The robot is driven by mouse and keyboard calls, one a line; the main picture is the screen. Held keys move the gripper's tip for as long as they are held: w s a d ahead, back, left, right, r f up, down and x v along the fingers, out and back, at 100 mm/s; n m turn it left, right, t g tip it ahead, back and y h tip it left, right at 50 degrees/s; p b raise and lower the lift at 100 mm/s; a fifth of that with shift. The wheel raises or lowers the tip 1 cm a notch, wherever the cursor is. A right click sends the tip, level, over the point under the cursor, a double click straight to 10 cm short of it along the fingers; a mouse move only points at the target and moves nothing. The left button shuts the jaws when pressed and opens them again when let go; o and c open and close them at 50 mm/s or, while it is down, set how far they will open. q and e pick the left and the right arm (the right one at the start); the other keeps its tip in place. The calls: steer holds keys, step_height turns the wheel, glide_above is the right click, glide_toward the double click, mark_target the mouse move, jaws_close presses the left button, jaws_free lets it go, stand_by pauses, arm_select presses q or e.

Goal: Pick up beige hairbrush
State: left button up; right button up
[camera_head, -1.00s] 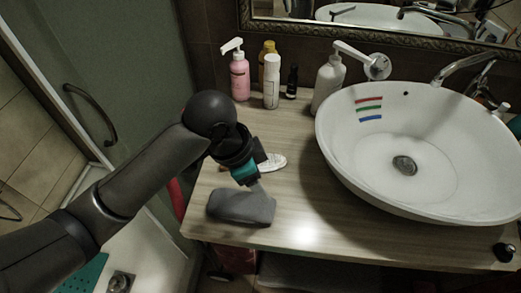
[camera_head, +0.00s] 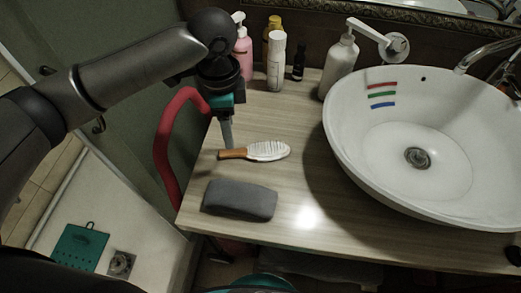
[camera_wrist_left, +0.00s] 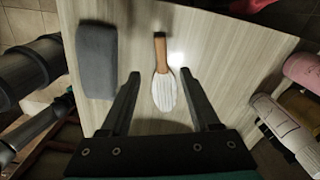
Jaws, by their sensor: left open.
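The hairbrush (camera_head: 262,151) lies flat on the wooden counter, with an orange-brown handle to the left and a pale beige-white head to the right. It also shows in the left wrist view (camera_wrist_left: 163,92), between and beyond the two fingertips. My left gripper (camera_head: 228,146) is open and hangs downward just above the handle end in the head view. My right gripper is not visible.
A grey folded cloth or pouch (camera_head: 240,200) lies in front of the brush. A white basin (camera_head: 350,165) fills the right of the counter (camera_head: 300,190). A pink bottle (camera_head: 243,55), a white bottle (camera_head: 276,65) and a pump dispenser (camera_head: 340,65) stand behind.

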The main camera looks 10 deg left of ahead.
mark_target(235, 151)
arm_select(q)
steer(key=f+b, duration=0.1)
steer(key=f, duration=0.3)
steer(key=f+b, duration=0.1)
steer(key=f, duration=0.3)
steer(key=shift+w+d+f, duration=0.2)
steer(key=shift+f, duration=0.05)
steer(key=shift+c, duration=0.4)
jaws_close()
